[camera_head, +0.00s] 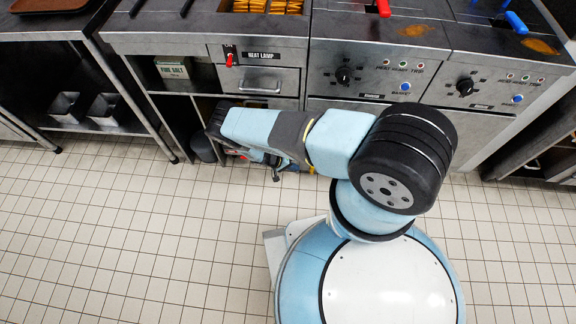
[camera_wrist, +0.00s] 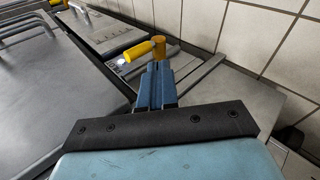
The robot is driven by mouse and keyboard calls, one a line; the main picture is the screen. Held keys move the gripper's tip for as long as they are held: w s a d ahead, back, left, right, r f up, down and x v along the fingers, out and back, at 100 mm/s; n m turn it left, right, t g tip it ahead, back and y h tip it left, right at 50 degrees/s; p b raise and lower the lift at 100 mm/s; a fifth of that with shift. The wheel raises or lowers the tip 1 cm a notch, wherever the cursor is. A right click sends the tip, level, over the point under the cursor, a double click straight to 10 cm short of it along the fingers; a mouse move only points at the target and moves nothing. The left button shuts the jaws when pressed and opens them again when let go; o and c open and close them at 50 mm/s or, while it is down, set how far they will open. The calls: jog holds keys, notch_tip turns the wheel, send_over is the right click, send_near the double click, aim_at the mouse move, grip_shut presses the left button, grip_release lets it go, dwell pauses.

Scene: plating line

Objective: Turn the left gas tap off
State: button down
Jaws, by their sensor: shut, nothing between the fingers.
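A yellow gas tap (camera_wrist: 140,50) shows in the wrist view, with a lever-like bar pointing left and a darker yellow part at its right end. It is the only tap I can make out, so I cannot tell whether it is the left one. My gripper (camera_wrist: 157,68) has its blue fingers together, with nothing between them. The fingertips appear just in front of the tap, and I cannot tell whether they touch it. In the head view my gripper (camera_head: 275,168) is low in front of the counter, partly hidden by my arm, and the tap is not visible.
The counter front carries a heat lamp switch (camera_head: 230,56), a drawer (camera_head: 262,81) and black knobs (camera_head: 344,75). A shelf with metal containers (camera_head: 105,109) stands left. Tiled floor (camera_head: 110,235) is clear at left. In the wrist view, grey metal panels (camera_wrist: 50,85) lie left of the fingers.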

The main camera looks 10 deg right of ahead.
jog(key=d, duration=0.1)
jog(key=d+f, duration=0.1)
jog(key=d, duration=0.3)
jog(key=shift+s+d+f, duration=0.15)
jog(key=shift+s, duration=0.15)
